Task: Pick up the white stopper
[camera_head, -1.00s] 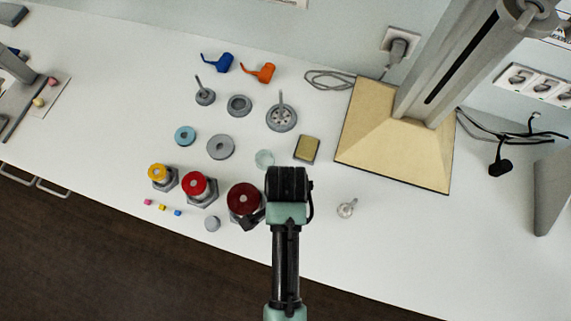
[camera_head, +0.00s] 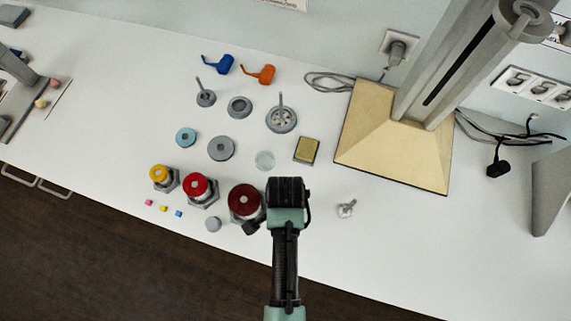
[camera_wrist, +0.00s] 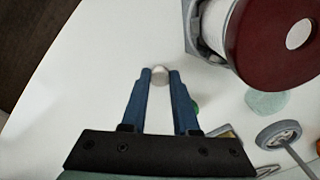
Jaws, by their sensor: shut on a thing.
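The small white stopper (camera_wrist: 160,78) shows between my fingertips in the wrist view, its rounded pale top facing up the picture. My gripper (camera_wrist: 160,71) is shut on it with its two blue fingers, one on each side. Pale tabletop lies behind it; I cannot tell the exact height above the table. In the head view my dark wrist is just right of the dark-red-lidded jar (camera_head: 245,198), and the stopper cannot be made out there.
The jar stands close, at upper right in the wrist view (camera_wrist: 285,35). Red (camera_head: 199,187) and yellow (camera_head: 161,176) topped pieces stand left of it. A grey cap (camera_head: 213,224) and a metal piece (camera_head: 346,208) lie near the front. Free table is at right front.

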